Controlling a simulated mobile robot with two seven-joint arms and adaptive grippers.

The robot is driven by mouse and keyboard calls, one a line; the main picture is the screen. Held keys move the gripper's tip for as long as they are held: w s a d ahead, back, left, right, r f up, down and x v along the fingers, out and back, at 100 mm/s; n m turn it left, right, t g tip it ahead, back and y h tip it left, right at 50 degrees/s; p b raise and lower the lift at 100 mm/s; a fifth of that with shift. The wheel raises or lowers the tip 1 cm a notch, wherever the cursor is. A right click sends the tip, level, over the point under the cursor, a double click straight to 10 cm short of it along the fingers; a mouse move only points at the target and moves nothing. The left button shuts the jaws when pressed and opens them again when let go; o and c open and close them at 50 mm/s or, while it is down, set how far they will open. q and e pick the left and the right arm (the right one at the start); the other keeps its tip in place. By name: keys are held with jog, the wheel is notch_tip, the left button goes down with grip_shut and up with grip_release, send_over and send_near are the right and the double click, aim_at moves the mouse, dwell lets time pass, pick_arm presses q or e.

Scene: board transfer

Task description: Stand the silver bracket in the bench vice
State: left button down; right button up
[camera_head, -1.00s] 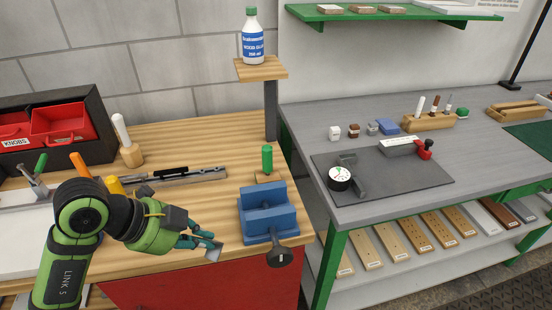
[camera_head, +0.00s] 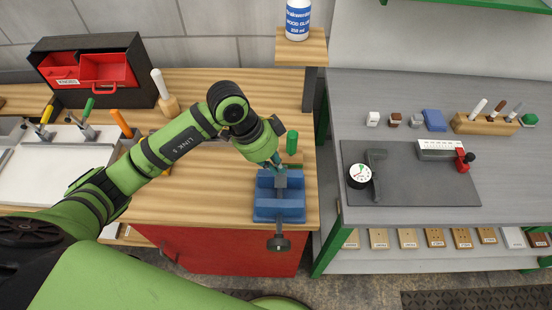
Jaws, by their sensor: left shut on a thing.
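The blue bench vice (camera_head: 279,212) stands at the front right of the wooden bench, its dark screw handle (camera_head: 278,244) at the front. My left gripper (camera_head: 276,164) reaches in from the left, just above the back of the vice, pointing down. It is shut on the small silver bracket (camera_head: 282,179), which is upright at the vice's jaws. I cannot tell whether the bracket is between the jaws or just above them, or whether it touches them. The gripper hides the bracket's top. My right gripper is not in view.
A green-handled tool (camera_head: 292,142) stands close behind the vice. A post carries a shelf with a glue bottle (camera_head: 298,20) behind it. The grey table (camera_head: 400,205) with a dial gauge (camera_head: 360,173) lies to the right across a gap. Bare wood (camera_head: 190,205) lies left of the vice.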

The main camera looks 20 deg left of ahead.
pick_arm(q)
jog(key=shift+w, duration=0.1)
jog(key=shift+a+f, duration=0.1)
jog(key=shift+f, duration=0.55)
jog(key=shift+f+b, duration=0.65)
jog(key=shift+f, duration=0.05)
jog(key=shift+f+b, duration=1.05)
jog(key=shift+f, duration=0.9)
jog(key=shift+s+f+b, duration=0.45)
jog(key=shift+f+b, duration=0.2)
jog(key=shift+f, duration=0.05)
jog(key=shift+w+f, duration=0.1)
jog(key=shift+f, duration=0.3)
jog(key=shift+w+f+b, duration=0.25)
jog(key=shift+f+b, duration=0.05)
jog(key=shift+f, duration=0.1)
jog(key=shift+s, duration=0.1)
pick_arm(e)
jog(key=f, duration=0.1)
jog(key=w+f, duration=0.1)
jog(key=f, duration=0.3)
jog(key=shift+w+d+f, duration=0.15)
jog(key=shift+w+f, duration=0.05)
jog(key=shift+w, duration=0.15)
